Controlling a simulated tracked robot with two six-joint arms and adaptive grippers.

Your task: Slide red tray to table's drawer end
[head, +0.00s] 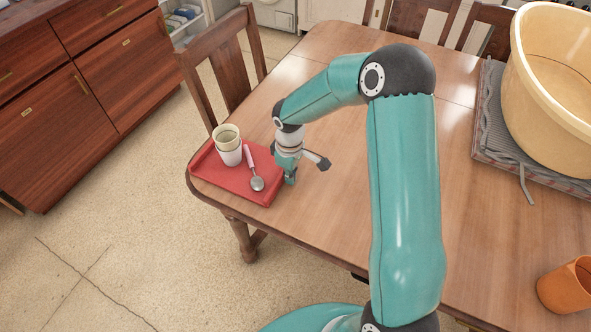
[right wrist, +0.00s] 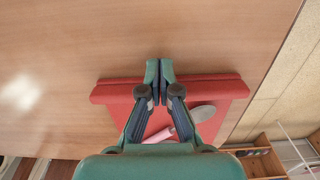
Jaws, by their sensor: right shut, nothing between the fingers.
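The red tray (head: 225,178) lies on the wooden table (head: 330,200) at its left end, close to the corner nearest the dark wood drawers. A white cup (head: 229,153) with a pale rim and a spoon (head: 257,183) with a pink handle stand and lie on it. My right gripper (head: 290,180) is shut and empty at the tray's right edge. In the right wrist view the closed fingertips (right wrist: 160,72) are over the tray's rim (right wrist: 215,78); I cannot tell whether they touch it. The spoon's bowl (right wrist: 203,113) shows beside the fingers. My left gripper is not in view.
A dark wood cabinet with drawers (head: 115,55) stands on the floor beyond the table's left end. A wooden chair (head: 225,65) is at the table's far left side. A large cream tub (head: 555,85) on a grey rack and an orange cup (head: 568,286) are at the right. The table's middle is clear.

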